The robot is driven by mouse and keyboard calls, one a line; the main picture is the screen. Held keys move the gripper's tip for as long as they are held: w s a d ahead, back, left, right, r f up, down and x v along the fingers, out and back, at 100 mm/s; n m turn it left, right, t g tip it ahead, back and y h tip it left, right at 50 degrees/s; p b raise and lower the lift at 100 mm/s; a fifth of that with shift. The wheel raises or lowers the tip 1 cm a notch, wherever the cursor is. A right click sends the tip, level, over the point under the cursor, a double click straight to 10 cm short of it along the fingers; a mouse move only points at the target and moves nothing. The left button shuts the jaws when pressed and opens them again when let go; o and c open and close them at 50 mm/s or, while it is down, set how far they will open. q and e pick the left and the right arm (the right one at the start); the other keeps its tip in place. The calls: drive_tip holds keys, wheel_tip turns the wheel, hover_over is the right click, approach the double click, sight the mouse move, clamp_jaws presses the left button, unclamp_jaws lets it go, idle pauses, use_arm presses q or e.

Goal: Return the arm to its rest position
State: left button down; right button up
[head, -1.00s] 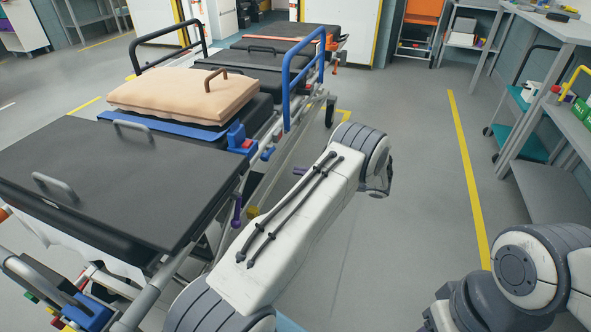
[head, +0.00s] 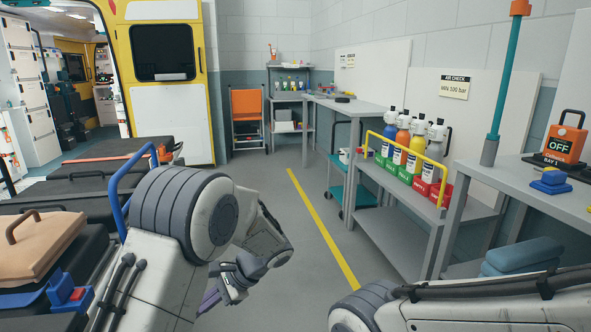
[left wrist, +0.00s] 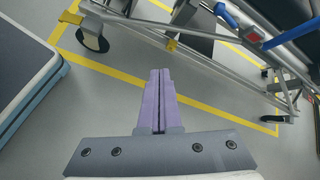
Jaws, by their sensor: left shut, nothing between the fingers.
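My left arm rises from the bottom left of the head view and bends at a thick grey-ringed joint. Its gripper (head: 210,300) hangs below that joint, over the floor to the right of the stretcher. In the left wrist view the two purple fingers (left wrist: 160,100) lie together, shut and empty, above grey floor. Part of my right arm crosses the bottom right of the head view; its gripper is not in view.
The stretcher with a blue rail (head: 122,190) and tan pillow (head: 38,245) stands close at left. A grey bench (head: 385,230) holds bottles behind a yellow rail (head: 420,162). A bench with an orange "OFF" device (head: 566,140) is at right. Floor between (head: 300,235) is clear.

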use_arm(q)
drive_tip(key=s+d+r+n+t+h, duration=0.1)
drive_tip(key=s+d+r+h, duration=0.2)
drive_tip(key=s+d+h, duration=0.7)
drive_tip(key=s+d+r+n+t+h, duration=0.15)
drive_tip(key=s+d, duration=0.55)
drive_tip(key=s, duration=0.9)
wheel_tip(320, 180, up, 33)
drive_tip(key=p, duration=3.2)
drive_tip(key=shift+w+g+y, duration=0.3)
drive_tip(key=shift+g+y, duration=0.15)
